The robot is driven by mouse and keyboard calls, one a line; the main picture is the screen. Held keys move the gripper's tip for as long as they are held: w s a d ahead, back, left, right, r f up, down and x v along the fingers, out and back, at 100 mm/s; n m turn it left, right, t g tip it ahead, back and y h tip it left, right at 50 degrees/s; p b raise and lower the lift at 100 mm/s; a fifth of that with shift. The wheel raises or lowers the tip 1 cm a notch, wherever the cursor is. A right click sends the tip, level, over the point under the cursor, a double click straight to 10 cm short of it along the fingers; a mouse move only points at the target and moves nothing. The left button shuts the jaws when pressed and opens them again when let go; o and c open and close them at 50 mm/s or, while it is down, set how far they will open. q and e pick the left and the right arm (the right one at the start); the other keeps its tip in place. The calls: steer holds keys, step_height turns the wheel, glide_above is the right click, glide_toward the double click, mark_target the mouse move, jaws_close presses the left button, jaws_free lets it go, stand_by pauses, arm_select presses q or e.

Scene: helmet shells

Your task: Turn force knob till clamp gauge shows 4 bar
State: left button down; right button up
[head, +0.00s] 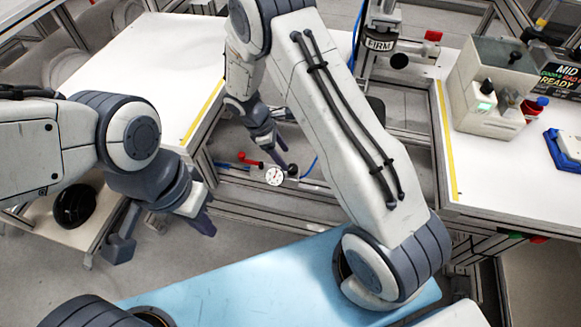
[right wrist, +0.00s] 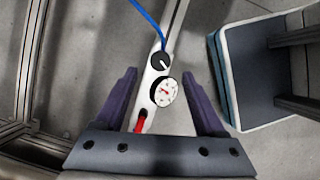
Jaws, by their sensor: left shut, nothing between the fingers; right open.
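The clamp gauge (head: 274,176) is a round white dial with a red needle. It also shows in the right wrist view (right wrist: 164,91), its numbers too small to read. The black force knob (right wrist: 160,62) with a white pointer mark sits just above the gauge on a pale bar; it also shows in the head view (head: 292,170). My right gripper (right wrist: 158,76) is open and empty, its fingers on either side of the knob and gauge, apart from both. My left gripper (head: 204,228) is shut and empty, well left of the gauge.
A red lever (right wrist: 147,148) is on the same bar, and a blue hose (right wrist: 148,20) runs up from the knob. White tables with yellow edge strips (head: 205,110) flank the gap. A black helmet shell (head: 75,206) lies at left. A control box (head: 490,90) stands at right.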

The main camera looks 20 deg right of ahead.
mark_target(292, 168)
steer(key=x, duration=0.6)
steer(key=shift+d+f+b, duration=0.1)
steer(key=shift+f+b, duration=0.05)
steer(key=shift+b, duration=0.25)
jaws_close()
steer(key=shift+s+n, duration=0.1)
steer(key=shift+n, duration=0.6)
steer(key=shift+n+t, duration=0.5)
steer(key=shift+n, duration=0.2)
steer(key=shift+s+n+t+b, duration=0.1)
steer(key=shift+n+t+b, duration=0.6)
steer(key=shift+n+b, duration=0.75)
steer(key=shift+n, duration=0.35)
